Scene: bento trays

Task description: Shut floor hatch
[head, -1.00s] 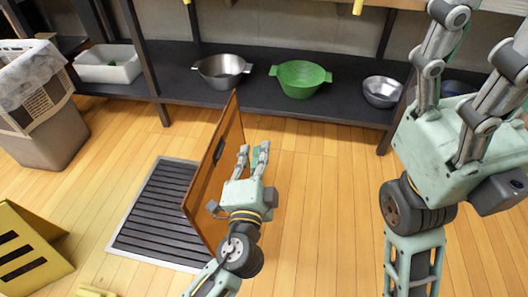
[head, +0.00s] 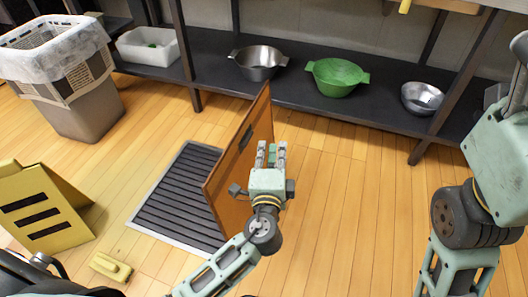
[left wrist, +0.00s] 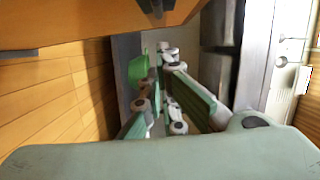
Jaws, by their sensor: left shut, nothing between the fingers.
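The floor hatch lid (head: 243,150) is a brown wooden panel standing steeply on edge, open, along the right side of the dark slatted floor opening (head: 182,200) with its pale frame. My left gripper (head: 271,148) is shut and empty, just right of the lid's right face; whether it touches cannot be told. In the left wrist view the lid (left wrist: 100,22) fills the top, above the left gripper's fingers (left wrist: 168,95). My right gripper's body (head: 500,150) is at the right edge of the head view, its fingertips cut off.
A lined bin (head: 85,115) stands at the back left. The dark low shelf (head: 215,93) holds a white tub, metal bowls and a green bowl (head: 338,77). Floor right of the lid is clear.

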